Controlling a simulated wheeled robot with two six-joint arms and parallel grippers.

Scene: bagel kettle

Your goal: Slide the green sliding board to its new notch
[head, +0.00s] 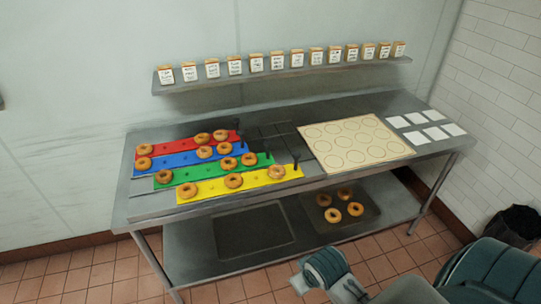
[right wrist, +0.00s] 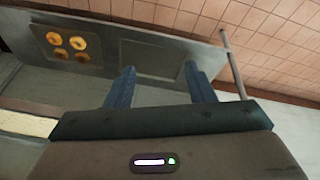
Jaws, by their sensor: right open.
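The green sliding board (head: 212,174) lies on the steel table among red, blue and yellow boards, between the blue board (head: 180,160) and the yellow board (head: 207,187). Bagels sit on it, and a dark upright handle stands near its right end. My right gripper (right wrist: 158,85) is open and empty in the right wrist view, over the table's front edge region with the lower shelf beyond. In the head view my right arm (head: 328,270) is at the bottom, in front of the table and apart from the boards. My left gripper is not in view.
The red board (head: 175,150) lies at the back. A pale mat with circles (head: 355,143) and white cards (head: 435,133) lie to the right. Jars (head: 277,61) line a wall shelf. The lower shelf holds an empty dark tray (head: 253,232) and a tray of bagels (head: 340,210).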

